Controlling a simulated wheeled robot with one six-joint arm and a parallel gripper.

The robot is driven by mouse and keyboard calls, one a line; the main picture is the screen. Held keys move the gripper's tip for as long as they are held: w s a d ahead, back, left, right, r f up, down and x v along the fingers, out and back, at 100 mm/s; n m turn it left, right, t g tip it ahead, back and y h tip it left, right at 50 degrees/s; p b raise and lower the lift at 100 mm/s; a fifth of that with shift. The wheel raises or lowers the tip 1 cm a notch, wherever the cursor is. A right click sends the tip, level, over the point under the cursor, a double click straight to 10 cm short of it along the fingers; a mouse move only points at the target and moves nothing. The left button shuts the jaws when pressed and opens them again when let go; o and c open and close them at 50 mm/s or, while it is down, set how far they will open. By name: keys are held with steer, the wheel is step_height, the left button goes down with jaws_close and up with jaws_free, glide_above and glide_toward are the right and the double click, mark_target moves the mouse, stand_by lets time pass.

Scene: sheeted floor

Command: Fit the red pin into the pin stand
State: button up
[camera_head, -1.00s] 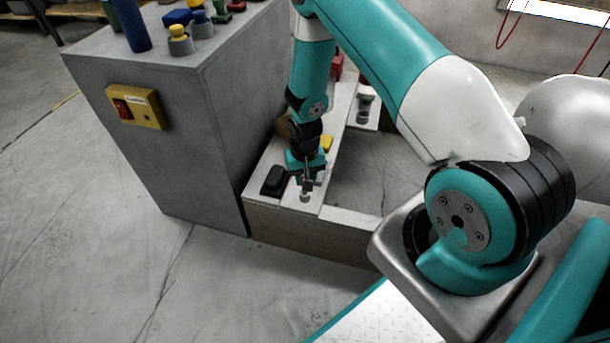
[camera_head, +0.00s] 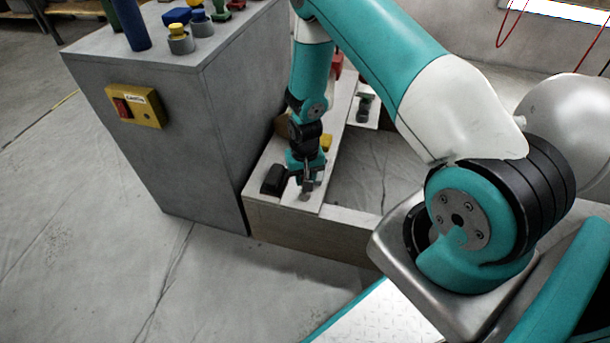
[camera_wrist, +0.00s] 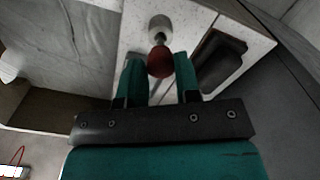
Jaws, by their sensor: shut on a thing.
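The red pin (camera_wrist: 160,64) shows in the wrist view as a dark red rounded top between the two teal fingers. My gripper (camera_wrist: 157,76) is shut on it. The pin stand (camera_wrist: 160,26), a short pale grey cylinder with a darker top, is on the light board just beyond the pin. A small gap seems to show between them, but I cannot tell whether they touch. In the head view my gripper (camera_head: 307,186) points down over the near end of the board, right above the stand (camera_head: 304,197). The pin is not clear there.
A black block (camera_head: 273,180) lies on the board (camera_head: 290,208) just left of my gripper. A yellow piece (camera_head: 326,141) is behind it. The grey cabinet (camera_head: 190,140) rises close on the left. A dark round-topped piece (camera_head: 363,108) stands farther back right.

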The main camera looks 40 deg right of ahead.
steer(key=shift+f+b, duration=0.9)
steer(key=shift+f, duration=0.6)
steer(key=o, duration=1)
steer(key=shift+r, duration=0.15)
step_height(320, 180, up, 17)
steer(key=p, duration=0.6)
steer(key=s+a+r+n+y, duration=0.1)
steer(key=s+a+r+n, duration=0.15)
steer(key=a+r, duration=0.75)
steer(key=s+a+r+n+y, duration=0.2)
steer(key=s+a+r+n, duration=0.3)
steer(key=s+r, duration=0.45)
steer(key=s+a+r+n+y, duration=0.1)
steer(key=s+a+r+n, duration=0.3)
steer(key=s+r, duration=0.55)
step_height(320, 180, up, 26)
steer(key=p, duration=2.6)
steer(key=shift+s+r, duration=0.15)
steer(key=shift+r, duration=0.1)
